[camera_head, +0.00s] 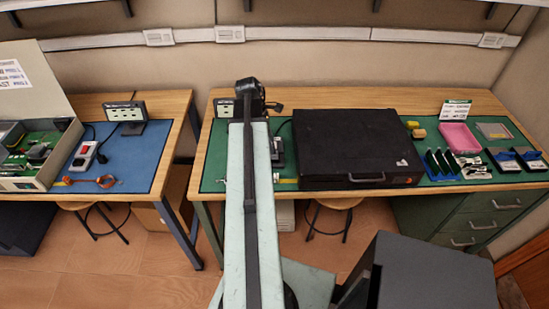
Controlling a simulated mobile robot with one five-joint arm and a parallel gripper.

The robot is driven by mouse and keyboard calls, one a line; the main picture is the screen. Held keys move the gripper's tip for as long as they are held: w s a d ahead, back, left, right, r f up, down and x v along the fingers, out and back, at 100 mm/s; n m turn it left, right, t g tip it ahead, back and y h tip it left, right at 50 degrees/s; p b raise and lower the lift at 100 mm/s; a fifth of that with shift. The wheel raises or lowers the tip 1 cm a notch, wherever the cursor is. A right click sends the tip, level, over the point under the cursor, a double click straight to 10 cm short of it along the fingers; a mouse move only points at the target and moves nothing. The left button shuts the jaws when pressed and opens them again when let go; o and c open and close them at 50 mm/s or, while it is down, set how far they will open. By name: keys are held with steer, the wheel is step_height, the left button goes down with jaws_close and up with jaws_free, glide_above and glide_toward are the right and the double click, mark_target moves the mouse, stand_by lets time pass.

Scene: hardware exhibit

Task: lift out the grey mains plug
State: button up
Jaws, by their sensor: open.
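My arm reaches away from me over the right bench, and its dark end with my gripper (262,100) is near the back edge of the bench, in front of the wall. The gripper is small and dark here; it is open and I make out nothing held in it. I cannot pick out a grey mains plug for certain. A small grey unit (278,156) with a dark cable shows just right of my arm, partly hidden by it. On the left bench a grey box with a red switch (85,153) lies beside a small black piece with a cable.
A large black case (355,147) lies on the right bench's green mat. A pink tray (459,138), several upright dark boards and small parts are right of it. An open computer case (30,150) stands on the left bench. A gap separates the benches; stools are underneath.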

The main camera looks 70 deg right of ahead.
steer(key=b+x, duration=0.4)
steer(key=x, duration=0.1)
steer(key=shift+a+f, duration=0.1)
steer(key=shift+a, duration=0.05)
steer(key=shift+r, duration=0.2)
jaws_close()
step_height(320, 180, up, 10)
steer(key=p, duration=1)
